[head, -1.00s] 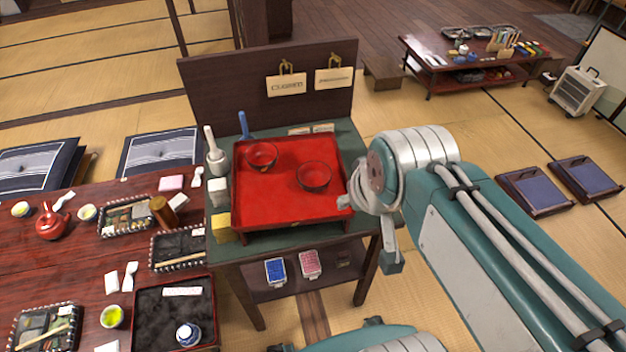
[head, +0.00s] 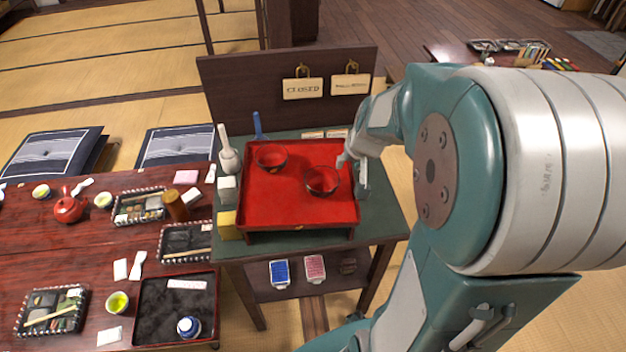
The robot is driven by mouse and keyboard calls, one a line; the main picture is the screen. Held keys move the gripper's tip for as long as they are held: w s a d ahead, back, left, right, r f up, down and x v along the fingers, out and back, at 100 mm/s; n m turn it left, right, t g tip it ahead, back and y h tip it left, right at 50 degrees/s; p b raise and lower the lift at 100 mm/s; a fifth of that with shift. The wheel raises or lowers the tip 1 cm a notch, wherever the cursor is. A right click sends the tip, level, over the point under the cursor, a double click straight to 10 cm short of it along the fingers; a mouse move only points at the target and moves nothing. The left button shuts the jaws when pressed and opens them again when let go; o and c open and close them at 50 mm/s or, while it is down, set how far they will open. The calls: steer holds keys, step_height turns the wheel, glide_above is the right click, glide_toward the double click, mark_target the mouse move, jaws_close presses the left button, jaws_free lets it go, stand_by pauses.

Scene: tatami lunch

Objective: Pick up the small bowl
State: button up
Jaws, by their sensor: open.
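Two red bowls with dark rims stand upright on the red tray (head: 275,212). One bowl (head: 271,156) is at the back left of the tray, the other bowl (head: 321,182) is right of the middle. They look close in size, so I cannot tell surely which is the small one. My gripper (head: 352,172) is at the tray's right edge, just right of the nearer bowl and apart from the farther one. It is open and seems empty. My arm hides part of it, and I cannot tell whether a finger touches the nearer bowl.
The tray stands on a green-topped stand (head: 386,222) with a dark back board (head: 235,95) and hanging signs. A white mortar (head: 229,158) and a yellow block (head: 228,226) line its left side. A low red table (head: 60,255) with dishes is on the left.

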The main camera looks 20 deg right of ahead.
mark_target(338, 178)
steer(key=x, duration=0.5)
steer(key=shift+d+f, duration=0.1)
steer(key=x, duration=0.5)
steer(key=shift+w+a, duration=0.1)
steer(key=shift+a, duration=0.2)
jaws_close()
